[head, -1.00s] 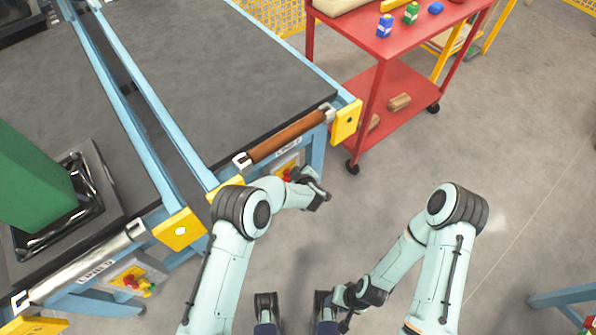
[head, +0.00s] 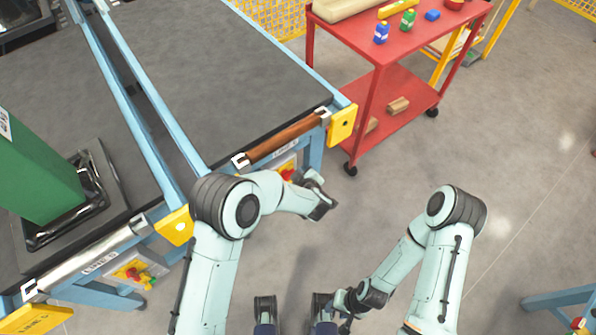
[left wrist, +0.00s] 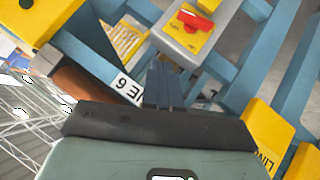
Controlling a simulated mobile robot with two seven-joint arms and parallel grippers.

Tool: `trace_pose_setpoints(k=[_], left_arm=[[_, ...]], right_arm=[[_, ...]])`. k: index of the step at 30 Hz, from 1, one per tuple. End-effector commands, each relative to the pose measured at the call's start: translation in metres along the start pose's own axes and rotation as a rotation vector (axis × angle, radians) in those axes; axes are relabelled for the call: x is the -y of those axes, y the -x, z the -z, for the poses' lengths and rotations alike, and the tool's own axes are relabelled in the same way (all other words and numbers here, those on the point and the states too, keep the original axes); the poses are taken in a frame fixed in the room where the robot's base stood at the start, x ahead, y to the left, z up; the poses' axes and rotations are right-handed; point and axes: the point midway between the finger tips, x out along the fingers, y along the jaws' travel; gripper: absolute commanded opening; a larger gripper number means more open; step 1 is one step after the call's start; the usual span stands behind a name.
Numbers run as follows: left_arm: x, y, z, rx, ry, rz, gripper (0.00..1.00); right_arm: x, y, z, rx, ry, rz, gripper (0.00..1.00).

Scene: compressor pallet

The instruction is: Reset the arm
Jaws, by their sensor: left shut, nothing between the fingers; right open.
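My left arm reaches in beside the end of the conveyor table. Its gripper (head: 322,208) is over the floor just right of the table's end, shut and empty. In the left wrist view its closed dark fingers (left wrist: 163,84) appear in front of the blue frame and a label. My right arm is bent low over the bare floor. Its gripper (head: 345,312) is near the bottom middle, apart from any object, open and partly hidden by its own wrist.
The conveyor table (head: 215,75) with blue rails fills the left. A green block (head: 38,172) stands in a black tray on it. A red switch box (left wrist: 194,25) is close to the left gripper. A red cart (head: 395,95) stands behind.

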Motion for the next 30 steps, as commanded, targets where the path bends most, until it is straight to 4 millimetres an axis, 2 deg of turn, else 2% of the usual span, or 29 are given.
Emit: trace_pose_setpoints(k=[17,20,23,25,28,30], left_arm=[[-0.001,0.002,0.000,0.000,0.001,0.000,0.00],[0.005,0.001,0.000,0.006,-0.007,0.005,0.00],[0.032,-0.007,-0.002,0.048,-0.051,0.025,0.00],[0.069,-0.013,-0.006,0.112,-0.104,0.051,0.00],[0.138,-0.010,-0.020,0.262,-0.194,0.096,0.00],[0.188,0.005,-0.035,0.393,-0.243,0.124,0.00]], right_arm=[[0.000,0.000,0.000,0.000,0.000,0.000,0.43],[0.000,0.001,0.000,0.000,0.000,0.000,0.43],[0.002,0.006,0.000,-0.002,0.001,0.001,0.43],[0.004,0.012,0.001,-0.004,0.001,0.001,0.43],[0.009,0.023,0.002,-0.008,0.003,0.003,0.43],[0.012,0.031,0.003,-0.011,0.004,0.004,0.43]])
